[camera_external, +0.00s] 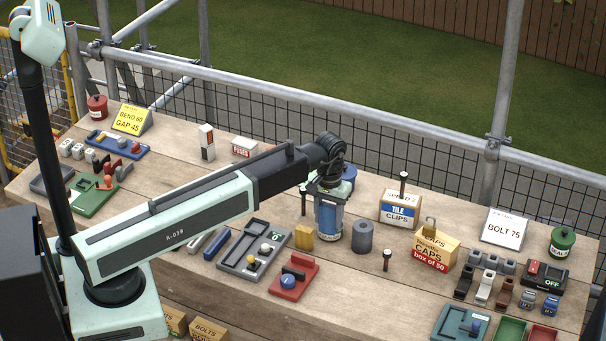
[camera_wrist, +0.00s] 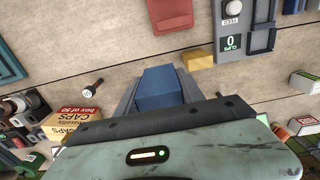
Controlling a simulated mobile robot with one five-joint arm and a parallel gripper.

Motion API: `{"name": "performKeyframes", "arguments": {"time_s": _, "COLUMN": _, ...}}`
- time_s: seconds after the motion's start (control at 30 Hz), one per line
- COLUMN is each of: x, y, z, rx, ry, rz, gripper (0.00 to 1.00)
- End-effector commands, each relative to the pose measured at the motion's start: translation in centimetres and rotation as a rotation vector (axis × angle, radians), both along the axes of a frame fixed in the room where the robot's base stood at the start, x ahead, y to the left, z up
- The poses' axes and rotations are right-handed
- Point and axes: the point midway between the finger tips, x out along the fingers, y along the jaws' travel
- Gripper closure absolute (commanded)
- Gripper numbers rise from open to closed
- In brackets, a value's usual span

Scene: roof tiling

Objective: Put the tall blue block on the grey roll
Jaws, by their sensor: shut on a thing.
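My gripper (camera_external: 329,203) points down over the middle of the bench and is shut on the tall blue block (camera_external: 331,222), which is upright. In the wrist view, the block's blue top (camera_wrist: 162,88) shows between the jaws. The grey roll (camera_external: 362,237) stands upright on the bench just right of the block, with a small gap between them. I cannot tell whether the block's foot touches the bench. I cannot make out the roll in the wrist view.
A yellow block (camera_external: 303,235) stands close on the left of the held block. A red switch plate (camera_external: 293,277) lies in front. The tile clips box (camera_external: 400,208) is behind right.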

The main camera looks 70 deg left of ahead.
Motion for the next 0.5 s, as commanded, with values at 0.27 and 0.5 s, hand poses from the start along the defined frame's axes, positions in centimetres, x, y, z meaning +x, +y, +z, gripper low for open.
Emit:
{"name": "performKeyframes", "arguments": {"time_s": 0.27, "x": -4.5, "y": -3.6, "z": 3.9, "rx": 0.001, "ry": -0.001, "rz": -0.001, "gripper": 0.95}}
{"name": "performKeyframes", "arguments": {"time_s": 0.5, "x": 0.3, "y": -2.3, "z": 3.0, "rx": 0.0, "ry": -0.001, "rz": 0.0, "gripper": 0.95}}
